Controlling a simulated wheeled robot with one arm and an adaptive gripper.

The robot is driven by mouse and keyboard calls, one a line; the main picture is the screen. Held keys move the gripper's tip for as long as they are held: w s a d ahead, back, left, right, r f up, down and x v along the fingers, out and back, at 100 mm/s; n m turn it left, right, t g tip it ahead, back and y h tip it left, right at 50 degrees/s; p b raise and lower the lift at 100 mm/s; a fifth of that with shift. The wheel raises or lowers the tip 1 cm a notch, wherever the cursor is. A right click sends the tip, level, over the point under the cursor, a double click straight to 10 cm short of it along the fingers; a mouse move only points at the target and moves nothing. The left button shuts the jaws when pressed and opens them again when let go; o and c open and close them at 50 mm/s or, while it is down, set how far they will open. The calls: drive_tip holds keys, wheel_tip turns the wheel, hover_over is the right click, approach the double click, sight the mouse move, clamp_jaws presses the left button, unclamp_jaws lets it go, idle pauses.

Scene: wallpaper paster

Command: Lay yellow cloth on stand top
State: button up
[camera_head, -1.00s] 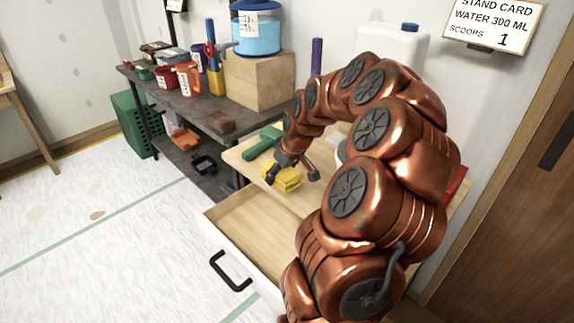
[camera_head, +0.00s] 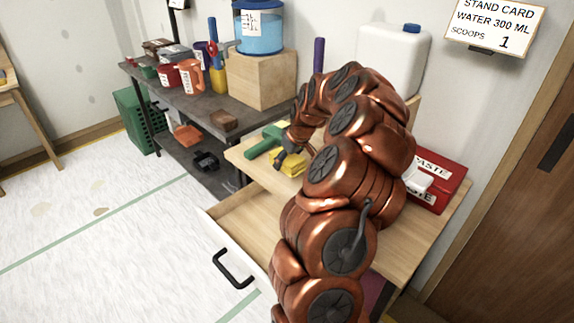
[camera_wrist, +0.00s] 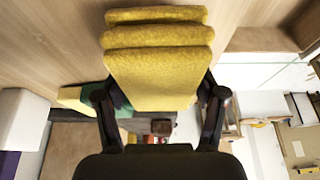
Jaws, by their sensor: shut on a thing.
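The yellow cloth (camera_wrist: 158,70) is a folded, layered pad; in the wrist view it lies between the two fingers of my gripper (camera_wrist: 157,110). In the head view the cloth (camera_head: 291,161) shows partly behind my gripper (camera_head: 282,160), at the left back part of the stand top (camera_head: 408,240). My gripper is shut on the cloth. The stand top is pale wood, and my arm covers much of it. I cannot tell whether the cloth touches the wood.
A green-handled tool (camera_head: 266,142) lies close left of the cloth. The stand's drawer (camera_head: 240,222) is open at the front. A red paste box (camera_head: 437,185) stands at the right back, a white jug (camera_head: 392,60) behind. A dark bench (camera_head: 200,105) with containers adjoins on the left.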

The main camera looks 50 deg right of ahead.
drive_tip(key=shift+f, duration=1.3)
drive_tip(key=shift+f, duration=0.2)
drive_tip(key=o, duration=1.2)
drive_tip(key=shift+o, duration=0.2)
drive_tip(key=shift+r, duration=0.15)
